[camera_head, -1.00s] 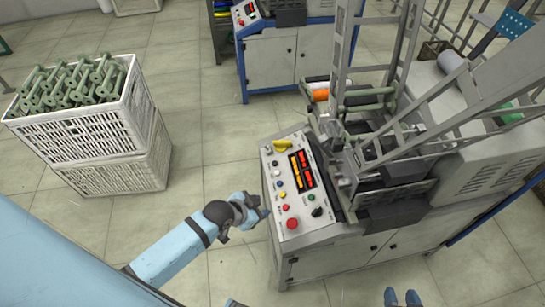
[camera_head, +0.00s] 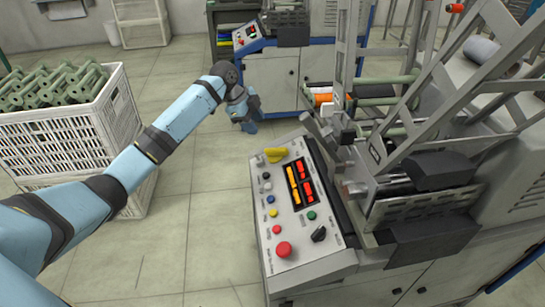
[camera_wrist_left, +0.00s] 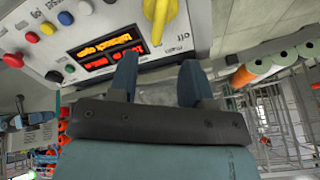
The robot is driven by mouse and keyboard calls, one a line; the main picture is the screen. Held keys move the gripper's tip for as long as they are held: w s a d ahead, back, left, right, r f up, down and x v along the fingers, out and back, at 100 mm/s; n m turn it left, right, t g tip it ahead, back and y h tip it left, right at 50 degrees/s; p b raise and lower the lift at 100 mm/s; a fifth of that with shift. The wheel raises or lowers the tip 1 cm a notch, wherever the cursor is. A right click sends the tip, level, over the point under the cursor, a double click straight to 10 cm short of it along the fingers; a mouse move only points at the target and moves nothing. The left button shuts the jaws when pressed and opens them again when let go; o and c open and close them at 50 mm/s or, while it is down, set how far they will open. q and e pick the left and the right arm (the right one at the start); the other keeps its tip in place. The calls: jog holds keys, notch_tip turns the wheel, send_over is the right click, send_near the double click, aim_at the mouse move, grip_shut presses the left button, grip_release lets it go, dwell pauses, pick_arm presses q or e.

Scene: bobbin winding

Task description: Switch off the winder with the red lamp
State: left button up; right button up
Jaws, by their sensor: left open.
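The near winder's sloped control panel (camera_head: 268,232) has a yellow rotary switch (camera_head: 275,155) at its far left corner, orange and red lit displays (camera_head: 300,183), several coloured buttons and a large red button (camera_head: 284,250). My left gripper (camera_head: 247,124) is beyond the panel's far left corner, apart from the switch. In the left wrist view my open, empty gripper (camera_wrist_left: 157,72) has the yellow switch (camera_wrist_left: 158,20) above its fingers in the picture. I cannot make out a lit red lamp for certain. My right gripper is not in view.
A white crate (camera_head: 65,142) of green bobbins stands at the left. A second winder (camera_head: 275,75) with its own panel stands behind. Metal frame bars (camera_head: 440,90) rise over the near winder. Bare floor (camera_head: 200,220) lies left of the near winder.

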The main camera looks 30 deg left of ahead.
aim_at(272, 148)
pick_arm(q)
jog(key=b+x, duration=0.3)
jog(key=x, duration=0.8)
jog(key=shift+d+f, duration=0.15)
jog(key=shift+f, duration=0.1)
jog(key=shift+w+d+f+b, duration=0.25)
jog(key=shift+f+b, duration=0.15)
jog(key=shift+f, duration=0.15)
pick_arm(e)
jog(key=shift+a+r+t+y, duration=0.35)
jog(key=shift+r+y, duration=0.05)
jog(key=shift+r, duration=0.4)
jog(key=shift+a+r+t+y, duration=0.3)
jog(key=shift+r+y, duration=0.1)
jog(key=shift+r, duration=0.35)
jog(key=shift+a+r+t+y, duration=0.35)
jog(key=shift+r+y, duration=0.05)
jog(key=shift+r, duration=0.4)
pick_arm(q)
jog(key=shift+c, duration=0.4)
grip_shut()
